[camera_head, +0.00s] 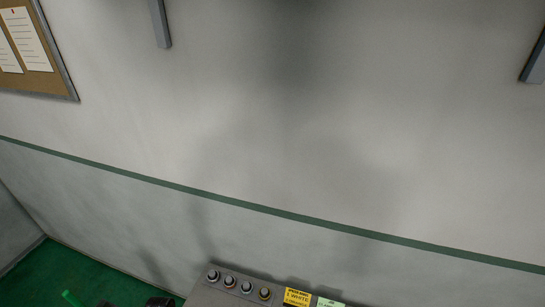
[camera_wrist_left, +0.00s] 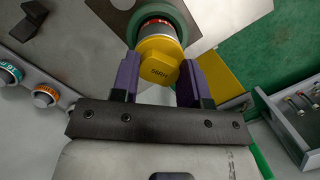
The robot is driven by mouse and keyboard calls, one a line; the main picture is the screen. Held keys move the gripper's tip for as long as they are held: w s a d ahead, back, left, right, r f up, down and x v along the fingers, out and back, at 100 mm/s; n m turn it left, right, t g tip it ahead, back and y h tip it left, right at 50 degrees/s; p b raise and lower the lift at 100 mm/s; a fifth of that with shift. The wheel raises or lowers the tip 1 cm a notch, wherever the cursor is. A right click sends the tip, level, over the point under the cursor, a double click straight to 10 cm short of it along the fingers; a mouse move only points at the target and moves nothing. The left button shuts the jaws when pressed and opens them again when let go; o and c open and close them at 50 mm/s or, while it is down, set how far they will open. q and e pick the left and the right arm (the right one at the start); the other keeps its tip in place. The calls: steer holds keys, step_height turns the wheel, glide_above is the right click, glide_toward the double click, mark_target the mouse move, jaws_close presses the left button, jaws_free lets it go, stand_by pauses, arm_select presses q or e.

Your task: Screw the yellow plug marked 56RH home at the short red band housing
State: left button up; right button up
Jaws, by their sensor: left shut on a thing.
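The yellow plug (camera_wrist_left: 160,62) is in the left wrist view, its marked face, which appears to read 56RH, turned toward the camera. My left gripper (camera_wrist_left: 160,80) has its two purple fingers on either side of the plug and is shut on it. Just beyond the plug is a red band (camera_wrist_left: 156,27), and around and behind that a dark green ring of the housing (camera_wrist_left: 177,17). The plug lines up with the housing; I cannot tell how deep it sits. The head view shows neither plug nor housing clearly. My right gripper is in neither view.
A grey panel with several knobs (camera_head: 230,281) and a yellow label (camera_head: 297,297) stands at the bottom of the head view, against a pale wall (camera_head: 300,120). In the left wrist view, a grey tray (camera_wrist_left: 291,135) with small parts is at the right, and coloured knobs (camera_wrist_left: 45,96) at the left.

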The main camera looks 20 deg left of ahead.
arm_select(q)
steer(key=m, duration=0.3)
steer(key=shift+m+y, duration=0.3)
steer(key=m, duration=0.3)
steer(key=shift+m+g+y, duration=0.3)
steer(key=shift+m+y, duration=0.1)
steer(key=m, duration=0.3)
steer(key=shift+y, duration=0.3)
steer(key=m, duration=0.4)
steer(key=shift+y, duration=0.3)
steer(key=o, duration=0.9)
